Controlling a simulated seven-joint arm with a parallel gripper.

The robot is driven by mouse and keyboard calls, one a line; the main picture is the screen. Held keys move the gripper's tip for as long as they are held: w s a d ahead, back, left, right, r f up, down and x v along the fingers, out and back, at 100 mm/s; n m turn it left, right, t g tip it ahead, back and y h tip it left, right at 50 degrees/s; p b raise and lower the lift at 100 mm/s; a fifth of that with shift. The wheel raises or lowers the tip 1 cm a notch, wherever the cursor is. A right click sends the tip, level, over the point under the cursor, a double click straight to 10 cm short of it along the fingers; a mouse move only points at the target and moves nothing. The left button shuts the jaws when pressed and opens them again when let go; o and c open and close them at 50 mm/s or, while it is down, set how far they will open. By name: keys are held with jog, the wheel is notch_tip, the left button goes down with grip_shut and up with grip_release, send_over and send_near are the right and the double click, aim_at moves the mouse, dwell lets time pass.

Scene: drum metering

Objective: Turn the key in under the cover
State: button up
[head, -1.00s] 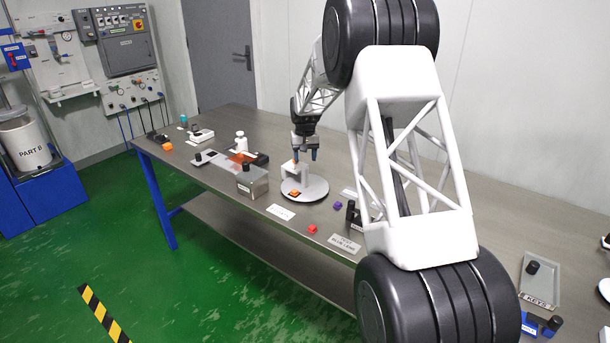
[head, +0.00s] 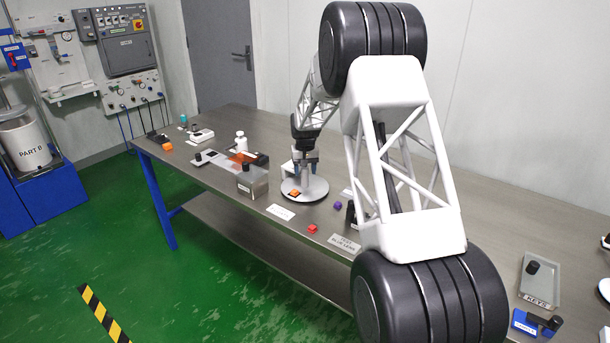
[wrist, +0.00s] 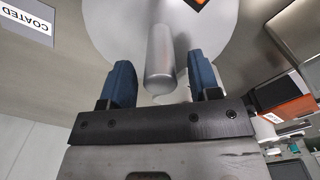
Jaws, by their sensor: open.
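My gripper (head: 304,166) is open, with its two blue fingers pointing down over a round grey-white plate (head: 316,193). In the wrist view a grey cylinder (wrist: 160,58) stands between the spread fingers (wrist: 163,82), and I see gaps on both sides. An orange square (head: 294,193) lies on the plate. An orange-red see-through cover (head: 243,157) lies left of my gripper, and it also seems to show at the right of the wrist view (wrist: 288,109). I cannot make out a key under it. A tray marked KEYS (head: 548,296) holds a black-topped piece (head: 532,267) at the far right.
A steel box with a black knob (head: 252,186) stands at the bench front, left of the plate. A red block (head: 312,228), a purple block (head: 337,205) and label cards lie in front. A white bottle (head: 241,141) stands behind the cover. The bench behind my gripper is clear.

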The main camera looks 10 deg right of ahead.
jog(key=shift+f, duration=1.05)
grip_shut()
